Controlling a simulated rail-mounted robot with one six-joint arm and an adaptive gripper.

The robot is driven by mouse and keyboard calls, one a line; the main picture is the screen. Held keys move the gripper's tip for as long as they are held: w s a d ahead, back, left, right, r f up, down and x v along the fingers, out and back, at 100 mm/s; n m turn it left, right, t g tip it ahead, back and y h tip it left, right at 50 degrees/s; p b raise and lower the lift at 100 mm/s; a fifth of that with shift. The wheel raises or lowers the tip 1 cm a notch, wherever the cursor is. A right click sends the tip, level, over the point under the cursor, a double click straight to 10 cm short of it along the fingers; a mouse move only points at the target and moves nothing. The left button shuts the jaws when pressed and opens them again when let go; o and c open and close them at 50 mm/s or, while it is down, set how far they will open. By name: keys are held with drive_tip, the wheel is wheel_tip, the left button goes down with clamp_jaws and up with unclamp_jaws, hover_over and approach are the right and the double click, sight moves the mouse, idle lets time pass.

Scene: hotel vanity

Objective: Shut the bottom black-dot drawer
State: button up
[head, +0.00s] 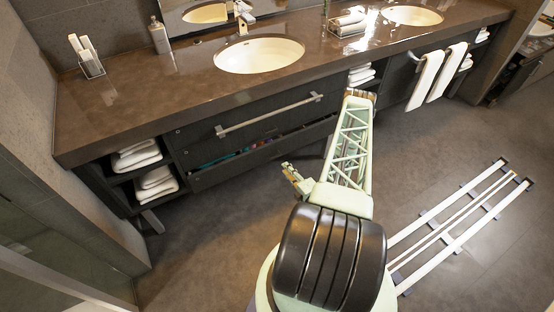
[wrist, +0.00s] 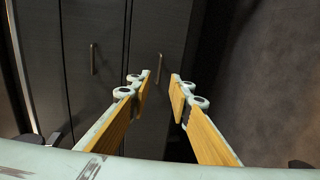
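The vanity's lower drawer (head: 265,154) stands partly pulled out beneath a closed upper front (head: 255,108) with a long metal bar handle (head: 270,115). Its open top shows some coloured contents inside. I cannot make out a black dot on it. In the wrist view, dark panels (wrist: 95,95) carry two short handles; one handle (wrist: 159,68) lies beyond and between the fingertips. My gripper (wrist: 160,82) is open and empty, its yellow-padded fingers apart. In the head view, my gripper (head: 292,175) appears low in front of the drawer, partly hidden by my arm.
White towels (head: 424,80) hang on a rail at the right. The countertop (head: 130,95) holds sinks, a soap bottle (head: 159,36) and a small holder (head: 88,60).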

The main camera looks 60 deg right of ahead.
drive_tip(key=b+x, duration=0.1)
drive_tip(key=x, duration=1)
drive_tip(key=shift+c, duration=0.5)
clamp_jaws()
